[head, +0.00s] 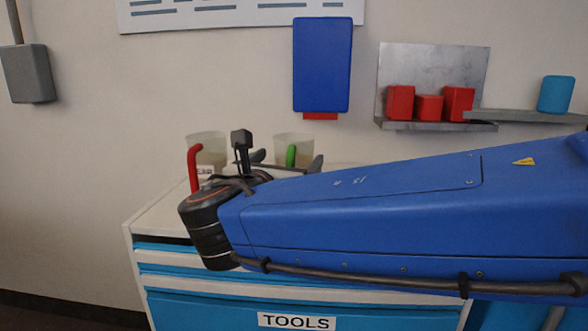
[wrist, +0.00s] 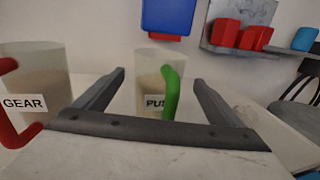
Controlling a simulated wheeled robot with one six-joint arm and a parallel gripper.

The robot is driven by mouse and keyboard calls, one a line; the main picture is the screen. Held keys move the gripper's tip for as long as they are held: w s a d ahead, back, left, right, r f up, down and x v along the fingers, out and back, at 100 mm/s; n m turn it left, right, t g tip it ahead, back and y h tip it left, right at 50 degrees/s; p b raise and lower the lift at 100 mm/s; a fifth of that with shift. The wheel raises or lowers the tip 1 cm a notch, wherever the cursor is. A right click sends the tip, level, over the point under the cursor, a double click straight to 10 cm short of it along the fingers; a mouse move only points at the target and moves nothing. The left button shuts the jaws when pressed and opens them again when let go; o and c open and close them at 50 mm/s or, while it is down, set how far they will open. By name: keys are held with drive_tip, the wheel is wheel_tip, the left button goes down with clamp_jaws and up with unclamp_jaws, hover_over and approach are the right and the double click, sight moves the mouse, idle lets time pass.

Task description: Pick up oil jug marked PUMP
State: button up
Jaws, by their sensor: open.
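The oil jug marked PUMP (wrist: 149,75) is a translucent jug with a green handle (wrist: 171,90). In the wrist view it stands upright on the cabinet top, its label partly covered by the handle. In the head view the jug (head: 294,142) is partly hidden behind my arm. My gripper (wrist: 160,85) is open, its two fingers apart on either side of the PUMP jug in the picture; nothing is held. A second jug, marked GEAR (wrist: 38,75), with a red handle, stands to the left.
The jugs stand on a white-topped blue cabinet (head: 290,306) labelled TOOLS, against a wall. A blue box (head: 322,65) hangs above the PUMP jug. A metal shelf (head: 430,60) with red containers (head: 428,107) is at the right. The cabinet top between the jugs looks clear.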

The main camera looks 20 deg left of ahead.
drive_tip(key=w, duration=0.3)
drive_tip(key=shift+w+a+f, duration=0.15)
drive_tip(key=shift+w+a, duration=0.05)
drive_tip(key=shift+w, duration=0.15)
drive_tip(key=c, duration=1.3)
drive_tip(key=shift+o, duration=0.2)
